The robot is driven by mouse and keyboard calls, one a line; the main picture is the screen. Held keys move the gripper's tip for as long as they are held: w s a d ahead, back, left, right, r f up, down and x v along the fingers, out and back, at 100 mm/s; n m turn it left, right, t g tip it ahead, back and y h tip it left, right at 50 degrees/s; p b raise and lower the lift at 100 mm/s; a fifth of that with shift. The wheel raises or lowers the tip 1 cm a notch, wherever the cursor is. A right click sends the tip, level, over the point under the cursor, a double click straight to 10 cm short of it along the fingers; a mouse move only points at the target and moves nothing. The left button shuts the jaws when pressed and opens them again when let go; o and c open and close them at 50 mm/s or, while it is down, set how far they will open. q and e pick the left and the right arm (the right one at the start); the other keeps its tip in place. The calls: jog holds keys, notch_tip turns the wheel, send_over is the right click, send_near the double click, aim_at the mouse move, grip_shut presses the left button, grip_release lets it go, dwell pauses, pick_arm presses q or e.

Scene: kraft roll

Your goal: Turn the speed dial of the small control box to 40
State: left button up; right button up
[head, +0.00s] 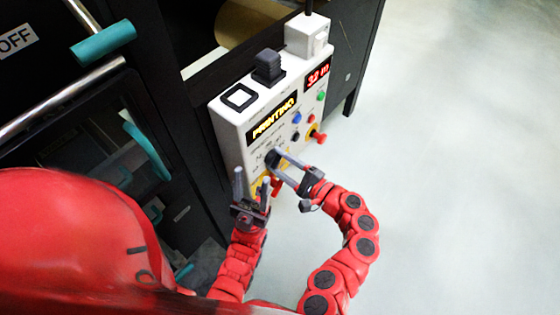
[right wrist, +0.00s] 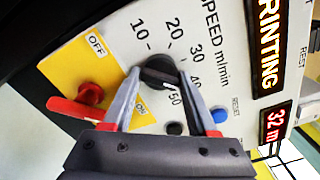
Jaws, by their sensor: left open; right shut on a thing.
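The white control box (head: 232,130) stands tilted in the head view. Its speed dial (right wrist: 160,72) is a black knob in the right wrist view, ringed by numbers from 10 to 50. My right gripper (right wrist: 160,78) is shut on the dial, one finger on each side. The right finger partly covers the knob's edge towards 40 and 50, so I cannot tell its exact setting. My left gripper (head: 252,187) is open and empty beside the box's lower end.
A red switch lever (right wrist: 75,112) on a yellow OFF/ON plate (right wrist: 68,72) is close to the dial. A blue button (right wrist: 219,115) sits on its other side. A red display (head: 317,75) reads 32 m. Open floor (head: 460,170) lies to the right.

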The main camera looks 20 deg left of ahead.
jog(key=shift+f, duration=0.1)
jog(key=o, duration=1.3)
jog(key=shift+d, duration=0.1)
jog(key=v, duration=1.7)
